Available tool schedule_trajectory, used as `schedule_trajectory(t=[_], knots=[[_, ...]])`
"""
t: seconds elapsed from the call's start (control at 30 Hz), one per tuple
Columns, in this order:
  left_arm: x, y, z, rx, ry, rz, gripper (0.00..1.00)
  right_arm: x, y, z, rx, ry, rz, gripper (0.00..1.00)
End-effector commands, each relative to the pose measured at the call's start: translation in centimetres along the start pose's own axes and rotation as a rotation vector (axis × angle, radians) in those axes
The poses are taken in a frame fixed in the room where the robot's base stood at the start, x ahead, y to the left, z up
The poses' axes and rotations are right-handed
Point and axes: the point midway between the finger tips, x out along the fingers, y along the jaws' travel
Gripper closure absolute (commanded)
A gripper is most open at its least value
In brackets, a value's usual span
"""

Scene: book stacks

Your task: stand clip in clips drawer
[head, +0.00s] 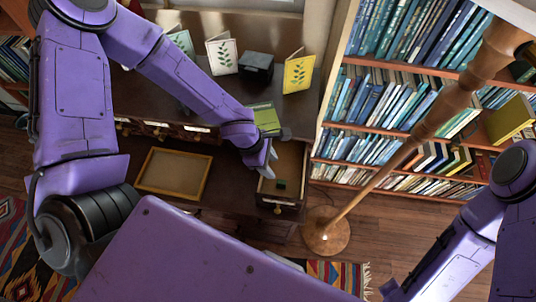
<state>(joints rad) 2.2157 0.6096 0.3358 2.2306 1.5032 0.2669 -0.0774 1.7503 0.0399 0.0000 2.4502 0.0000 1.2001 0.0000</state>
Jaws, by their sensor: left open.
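An open wooden drawer (291,160) juts from the right end of the dark desk. A small dark green piece (281,185), which looks like the clip, lies inside near the drawer's front. It is too small to tell whether it stands or lies flat. My left gripper (268,164) is over the left side of the drawer, pointing down, with its fingers apart. The green piece is just below and right of the fingertips, apart from them, and nothing shows between the fingers. My right arm comes in at the lower right, but its gripper is out of view.
A green book (265,117) is behind my left wrist. A yellow leaf-print card (299,72), a white one (222,56) and a dark box (256,66) stand on the desk. An empty framed tray (173,174) is left. A wooden lamp pole (408,149) and full bookshelf (376,99) are right.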

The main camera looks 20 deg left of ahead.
Motion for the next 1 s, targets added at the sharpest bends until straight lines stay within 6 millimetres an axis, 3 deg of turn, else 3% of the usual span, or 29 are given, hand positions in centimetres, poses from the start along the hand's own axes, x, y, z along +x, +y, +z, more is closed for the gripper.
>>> schedule_trajectory(t=[0.13,0.43,0.47,0.53,0.7,0.73,0.83,1.0], knots=[[-1.5,0.0,0.0,-0.001,0.000,0.000,0.51,-0.8,0.1,-0.3,0.000,0.000,0.000,1.00],[-1.1,-0.5,-0.7,0.016,0.026,-0.011,0.51,-0.7,0.1,-0.3,0.000,0.000,0.000,1.00],[-0.7,-1.1,-1.5,0.037,0.055,-0.022,0.51,-0.7,0.1,-0.3,0.000,0.000,0.000,1.00],[0.5,-3.3,-4.8,0.128,0.181,-0.065,0.51,-0.7,0.1,-0.3,0.000,0.000,0.000,1.00],[1.7,-9.1,-16.8,0.592,0.616,-0.167,0.51,-0.7,0.1,-0.3,0.000,0.000,0.000,1.00],[1.6,-9.6,-18.3,0.691,0.671,-0.171,0.51,-0.7,0.1,-0.3,0.000,0.000,0.000,1.00],[1.3,-10.7,-21.0,0.983,0.762,-0.151,0.51,-0.7,0.1,-0.3,0.000,0.000,0.000,1.00],[1.6,-11.9,-21.4,1.249,0.746,-0.095,0.51,-0.7,0.1,-0.3,0.000,0.000,0.000,1.00]])
